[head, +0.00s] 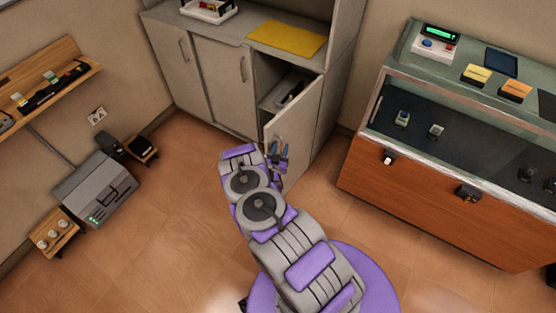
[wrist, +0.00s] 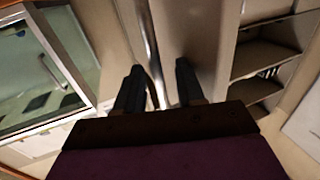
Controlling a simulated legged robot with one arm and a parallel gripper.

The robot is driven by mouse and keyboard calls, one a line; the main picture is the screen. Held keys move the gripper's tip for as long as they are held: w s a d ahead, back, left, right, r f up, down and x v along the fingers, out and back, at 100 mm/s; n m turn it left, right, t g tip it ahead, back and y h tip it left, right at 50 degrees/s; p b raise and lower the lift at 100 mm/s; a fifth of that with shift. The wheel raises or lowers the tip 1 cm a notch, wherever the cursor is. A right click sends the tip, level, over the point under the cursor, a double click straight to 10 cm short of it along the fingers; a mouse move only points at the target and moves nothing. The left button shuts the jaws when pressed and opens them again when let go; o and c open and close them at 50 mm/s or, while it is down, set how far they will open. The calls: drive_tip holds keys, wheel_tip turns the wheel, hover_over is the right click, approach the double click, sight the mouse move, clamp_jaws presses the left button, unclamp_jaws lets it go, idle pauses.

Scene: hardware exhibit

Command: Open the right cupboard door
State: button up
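The right cupboard door (head: 306,118) is pale grey and stands partly open, swung outward from the cupboard (head: 208,72). A shelf with a dark item shows through the gap. My gripper (head: 279,150) is at the outer face of this door, by its handle. In the wrist view the two dark fingers of my gripper (wrist: 160,80) are apart, with the metal bar handle (wrist: 149,45) running between them, closer to the left finger. I cannot tell whether either finger touches it. The door's face (wrist: 210,40) is behind the fingers.
Two closed cupboard doors (head: 178,65) are to the left. A glass display case (head: 455,150) with a wooden front stands to the right, with a strip of floor between. A grey machine (head: 95,190) stands at the left wall. The cupboard's inner shelves (wrist: 262,55) show in the wrist view.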

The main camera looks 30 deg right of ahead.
drive_tip(key=v, duration=1.6)
drive_tip(key=shift+s+d, duration=0.2)
drive_tip(key=shift+s, duration=0.1)
drive_tip(key=shift+f, duration=0.1)
